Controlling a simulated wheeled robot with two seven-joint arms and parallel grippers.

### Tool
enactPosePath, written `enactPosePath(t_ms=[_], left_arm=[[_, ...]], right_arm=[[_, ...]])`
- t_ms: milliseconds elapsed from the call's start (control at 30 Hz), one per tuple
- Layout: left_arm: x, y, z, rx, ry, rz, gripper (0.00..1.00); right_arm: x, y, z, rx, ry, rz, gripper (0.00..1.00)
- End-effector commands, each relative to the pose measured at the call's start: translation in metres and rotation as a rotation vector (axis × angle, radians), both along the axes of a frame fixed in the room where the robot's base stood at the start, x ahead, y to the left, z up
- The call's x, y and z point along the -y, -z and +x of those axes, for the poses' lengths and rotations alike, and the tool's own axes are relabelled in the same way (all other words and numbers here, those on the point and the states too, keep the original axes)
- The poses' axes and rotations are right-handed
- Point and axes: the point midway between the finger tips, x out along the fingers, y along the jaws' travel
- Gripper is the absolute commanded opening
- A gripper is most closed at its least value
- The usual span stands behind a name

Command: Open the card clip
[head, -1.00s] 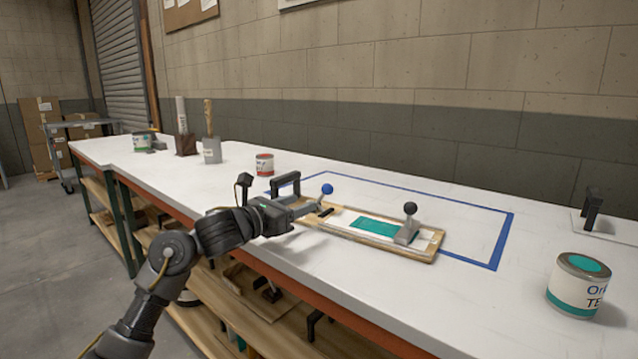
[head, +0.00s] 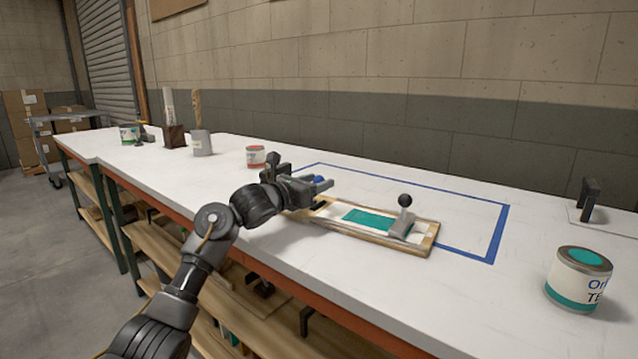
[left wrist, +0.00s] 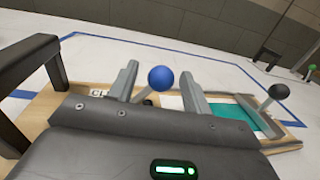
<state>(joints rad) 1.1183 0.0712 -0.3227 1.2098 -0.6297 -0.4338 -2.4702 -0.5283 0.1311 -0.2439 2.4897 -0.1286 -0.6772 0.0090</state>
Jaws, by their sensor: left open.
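A wooden board (head: 330,228) with a teal and white card (head: 369,220) lies on the white table. At its right end is a grey clip with a black ball knob (head: 405,200); the knob also shows in the left wrist view (left wrist: 279,91). At its left end is a lever with a blue ball knob (head: 322,181). In the left wrist view, the blue knob (left wrist: 161,78) stands between the two fingers of my left gripper (left wrist: 160,85), which is open. No contact with the knob is visible. The clip under the blue knob is mostly hidden by the gripper. My right gripper is not in view.
A black handle (left wrist: 25,85) stands at the board's left end, close beside my left gripper. Blue tape (head: 502,232) marks the table around the board. A teal paint can (head: 579,279) stands at the right, a red-labelled can (head: 256,156) behind the arm.

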Motion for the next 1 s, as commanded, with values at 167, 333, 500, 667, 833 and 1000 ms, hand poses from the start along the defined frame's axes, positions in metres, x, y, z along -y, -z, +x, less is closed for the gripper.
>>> enactPosePath(t_ms=[167, 333, 500, 667, 833, 1000], left_arm=[[0.0086, 0.0, 0.007, -0.001, 0.003, -0.001, 0.49], [0.009, 0.0, 0.0081, 0.001, 0.002, 0.001, 0.49], [0.009, 0.0002, 0.0079, 0.0, 0.002, 0.0, 0.42], [0.0089, 0.0003, 0.0078, 0.0, 0.002, 0.0, 0.21], [0.0089, 0.0004, 0.0078, 0.0, 0.002, 0.0, 0.0], [0.0087, 0.0004, 0.0079, -0.001, 0.002, -0.001, 0.0]], right_arm=[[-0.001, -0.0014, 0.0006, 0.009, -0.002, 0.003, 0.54], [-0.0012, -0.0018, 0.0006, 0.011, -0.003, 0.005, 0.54], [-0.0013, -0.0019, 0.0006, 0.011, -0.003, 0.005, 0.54], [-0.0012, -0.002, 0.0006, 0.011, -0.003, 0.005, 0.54], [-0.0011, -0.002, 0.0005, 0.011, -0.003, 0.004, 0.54], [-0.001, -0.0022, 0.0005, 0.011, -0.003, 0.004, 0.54]])
